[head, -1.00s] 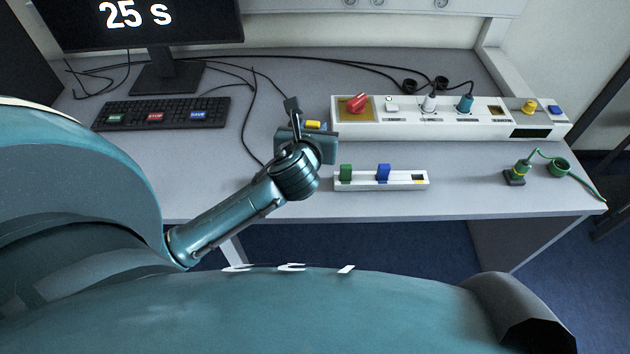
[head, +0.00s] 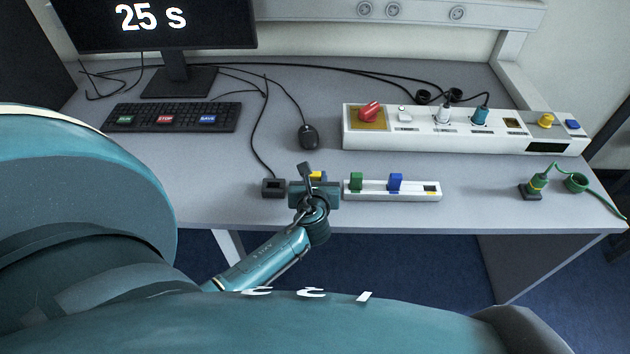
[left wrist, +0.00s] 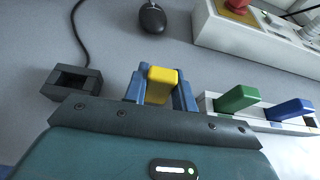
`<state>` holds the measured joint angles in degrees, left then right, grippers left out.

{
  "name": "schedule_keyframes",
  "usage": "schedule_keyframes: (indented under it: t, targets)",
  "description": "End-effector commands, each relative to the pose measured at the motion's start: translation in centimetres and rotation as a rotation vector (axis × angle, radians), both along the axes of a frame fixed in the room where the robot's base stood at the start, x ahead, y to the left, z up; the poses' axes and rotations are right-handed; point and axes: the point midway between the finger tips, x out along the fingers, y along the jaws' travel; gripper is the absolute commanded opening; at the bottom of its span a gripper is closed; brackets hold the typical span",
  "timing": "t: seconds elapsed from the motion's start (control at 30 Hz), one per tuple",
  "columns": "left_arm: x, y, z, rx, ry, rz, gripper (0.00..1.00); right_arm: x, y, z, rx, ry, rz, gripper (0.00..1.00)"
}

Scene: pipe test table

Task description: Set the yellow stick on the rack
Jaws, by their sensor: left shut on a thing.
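My left gripper (head: 317,178) is shut on the yellow stick (left wrist: 161,84), whose yellow end shows between the two blue fingers in the left wrist view. In the head view only a little of the stick (head: 315,175) shows at the gripper. The gripper is just left of the white rack (head: 417,197) near the table's front edge. The rack holds a green stick (head: 356,181) and a blue stick (head: 395,182), both upright. Its right slot (head: 431,189), with a yellow mark in front, is empty. My right gripper is not in view.
A small black square holder (head: 273,188) with a cable stands left of the gripper. A mouse (head: 309,137) lies behind it. A white panel (head: 465,139) with a red knob and plugs stands behind the rack. A green-cabled plug (head: 535,185) stands to the right.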

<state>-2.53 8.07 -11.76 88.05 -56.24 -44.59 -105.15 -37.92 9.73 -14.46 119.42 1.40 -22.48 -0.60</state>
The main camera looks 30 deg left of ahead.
Motion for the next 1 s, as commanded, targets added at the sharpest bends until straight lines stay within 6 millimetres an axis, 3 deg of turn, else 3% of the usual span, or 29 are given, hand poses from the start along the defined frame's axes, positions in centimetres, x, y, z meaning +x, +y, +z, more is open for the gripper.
schedule_keyframes:
  t: [0.37,0.4,0.63,1.0]
  targets:
    - [0.06,0.02,-0.61,0.001,-0.002,-0.001,0.05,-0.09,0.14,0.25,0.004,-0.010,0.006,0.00]
    - [0.05,0.02,-0.58,0.000,-0.002,-0.001,0.28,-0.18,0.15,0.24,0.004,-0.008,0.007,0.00]
    - [0.04,0.03,-0.53,0.000,-0.002,-0.001,0.47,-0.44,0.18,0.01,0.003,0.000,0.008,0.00]
    - [-0.35,-0.23,0.01,0.000,-0.001,-0.001,0.48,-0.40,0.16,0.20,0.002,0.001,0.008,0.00]
